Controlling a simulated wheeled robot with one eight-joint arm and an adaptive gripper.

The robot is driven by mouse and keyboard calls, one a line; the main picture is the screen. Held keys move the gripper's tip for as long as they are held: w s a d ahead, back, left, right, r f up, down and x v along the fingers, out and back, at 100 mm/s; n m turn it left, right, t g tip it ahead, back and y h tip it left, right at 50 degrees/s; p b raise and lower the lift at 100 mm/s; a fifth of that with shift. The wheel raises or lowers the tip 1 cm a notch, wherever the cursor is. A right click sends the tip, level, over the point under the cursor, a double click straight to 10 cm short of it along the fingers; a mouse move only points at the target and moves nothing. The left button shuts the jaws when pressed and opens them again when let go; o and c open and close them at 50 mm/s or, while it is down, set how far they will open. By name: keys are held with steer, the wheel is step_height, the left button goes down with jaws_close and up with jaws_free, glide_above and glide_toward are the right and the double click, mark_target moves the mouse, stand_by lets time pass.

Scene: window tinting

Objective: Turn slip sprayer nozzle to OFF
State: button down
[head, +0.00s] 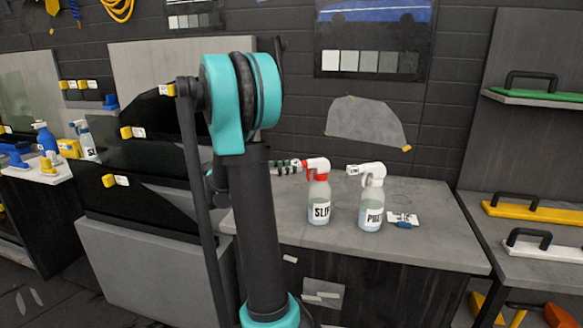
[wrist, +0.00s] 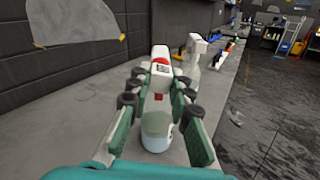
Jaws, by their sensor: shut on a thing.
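The slip sprayer (head: 319,205), a clear bottle with pale liquid, a "SLIP" label and a red and white head, stands upright on the grey worktop. My gripper (head: 285,167) reaches its head from the left, mostly hidden behind my arm. In the wrist view, the fingers of my gripper (wrist: 158,92) are shut on the slip sprayer nozzle (wrist: 160,72), one finger on each side. A small red patch shows on the nozzle's near face. The lower bottle (wrist: 156,138) shows between the fingers. The nozzle's OFF marking cannot be read.
A second sprayer (head: 371,205) with a white head stands close on the right. The grey worktop (head: 440,245) is clear at the front right. Dark film panels (head: 130,160) stand at the left, and racks are at the right.

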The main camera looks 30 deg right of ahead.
steer(key=shift+n, duration=1)
steer(key=c, duration=1.4)
jaws_free()
steer(key=shift+o, duration=0.2)
steer(key=v, duration=1.2)
